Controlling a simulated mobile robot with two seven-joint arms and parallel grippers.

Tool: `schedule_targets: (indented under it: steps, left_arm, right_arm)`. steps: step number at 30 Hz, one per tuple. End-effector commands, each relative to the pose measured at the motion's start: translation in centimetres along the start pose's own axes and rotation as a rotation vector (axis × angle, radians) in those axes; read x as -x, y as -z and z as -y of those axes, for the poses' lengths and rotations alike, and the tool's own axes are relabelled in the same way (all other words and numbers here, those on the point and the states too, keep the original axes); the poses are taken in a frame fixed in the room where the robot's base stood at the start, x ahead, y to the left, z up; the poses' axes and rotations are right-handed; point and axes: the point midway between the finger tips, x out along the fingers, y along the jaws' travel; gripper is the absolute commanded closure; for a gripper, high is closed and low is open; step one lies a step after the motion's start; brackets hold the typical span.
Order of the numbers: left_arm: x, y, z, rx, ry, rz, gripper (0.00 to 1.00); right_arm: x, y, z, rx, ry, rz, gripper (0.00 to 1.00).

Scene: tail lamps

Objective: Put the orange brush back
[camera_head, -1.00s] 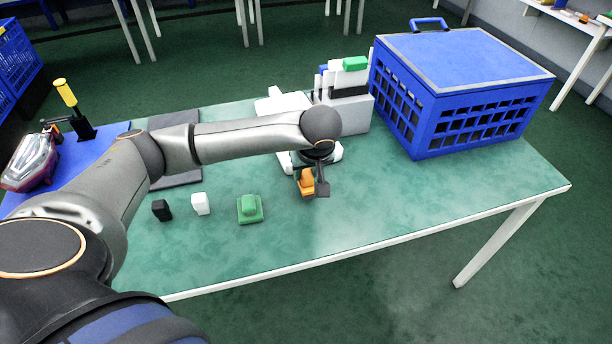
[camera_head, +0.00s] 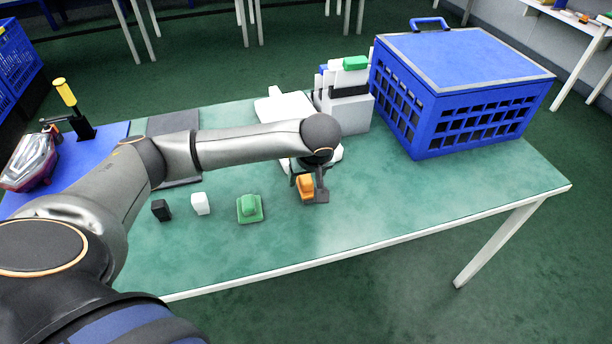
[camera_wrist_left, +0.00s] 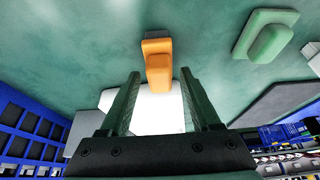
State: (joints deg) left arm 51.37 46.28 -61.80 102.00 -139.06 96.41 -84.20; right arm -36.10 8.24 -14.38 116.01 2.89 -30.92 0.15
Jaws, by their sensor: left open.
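The orange brush (camera_head: 306,188) is on the green tabletop near its middle, right of the green block-shaped brush (camera_head: 249,208). My left gripper (camera_head: 309,188) points down at it, with a dark finger on its right side. In the left wrist view the orange brush (camera_wrist_left: 158,68) lies between and just past the fingertips of the open left gripper (camera_wrist_left: 160,76), with gaps on both sides. The green brush also shows there (camera_wrist_left: 267,36). I cannot tell whether the fingers touch the table. My right gripper is not in view.
A white object (camera_head: 284,106) lies behind my wrist, partly hidden. A grey holder (camera_head: 350,112) with several upright items stands behind, next to a blue lidded crate (camera_head: 465,122). A white block (camera_head: 200,204) and a black block (camera_head: 161,210) sit left. The front right tabletop is clear.

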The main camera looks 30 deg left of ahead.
Motion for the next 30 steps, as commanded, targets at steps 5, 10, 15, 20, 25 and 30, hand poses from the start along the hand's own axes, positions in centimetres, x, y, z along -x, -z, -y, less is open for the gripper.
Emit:
schedule_targets:
  steps: [5, 10, 15, 20, 25, 30]
  left_arm:
    - [1.9, 0.2, -0.1, 0.000, -0.004, -0.002, 0.36]
    - [5.6, 0.2, -0.1, -0.001, -0.006, -0.002, 0.36]
    - [9.1, 0.2, -0.1, -0.001, -0.006, -0.002, 0.36]
    - [11.3, 0.1, -0.1, 0.000, -0.003, -0.001, 0.36]
    - [12.2, 0.1, 0.0, 0.000, 0.000, 0.000, 0.36]
    - [12.2, 0.1, 0.0, 0.000, 0.000, 0.000, 0.36]
  right_arm:
    - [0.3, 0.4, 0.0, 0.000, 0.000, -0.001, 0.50]
    - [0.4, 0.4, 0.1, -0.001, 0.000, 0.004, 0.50]
    - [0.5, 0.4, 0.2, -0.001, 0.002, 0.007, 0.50]
    - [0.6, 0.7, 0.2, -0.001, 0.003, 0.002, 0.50]
    - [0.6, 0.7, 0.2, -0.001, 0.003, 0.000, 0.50]
    - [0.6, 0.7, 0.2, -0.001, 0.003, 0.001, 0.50]
